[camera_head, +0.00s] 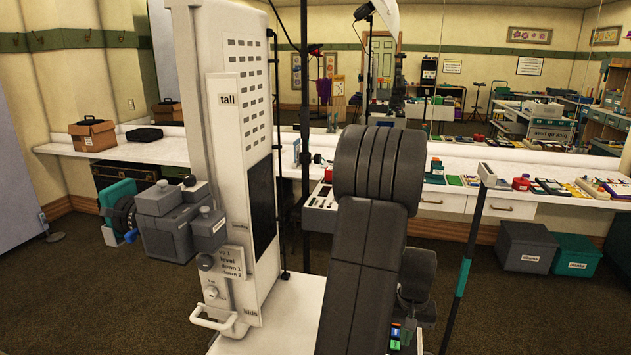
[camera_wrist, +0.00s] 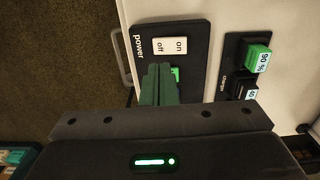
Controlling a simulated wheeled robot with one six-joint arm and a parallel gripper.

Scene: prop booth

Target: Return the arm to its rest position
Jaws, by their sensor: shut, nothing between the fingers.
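My gripper (camera_wrist: 160,70) shows in the wrist view with its dark green fingers together and nothing between them. The fingertips lie over a black power panel (camera_wrist: 196,60), just below its white on/off label (camera_wrist: 170,46). A small bright green part (camera_wrist: 175,74) shows beside the fingertips and is partly hidden by them. I cannot tell whether the fingers touch the panel. In the head view my dark grey arm (camera_head: 365,250) rises bent in the middle foreground, and my gripper is hidden behind it.
A second black panel (camera_wrist: 233,68) has a green 90 % block (camera_wrist: 257,58) and a dark block (camera_wrist: 245,88). A tall white machine (camera_head: 225,120) stands close left of my arm. A long white counter (camera_head: 465,182) runs behind, with bins (camera_head: 526,248) under it. Dark carpet is free at left.

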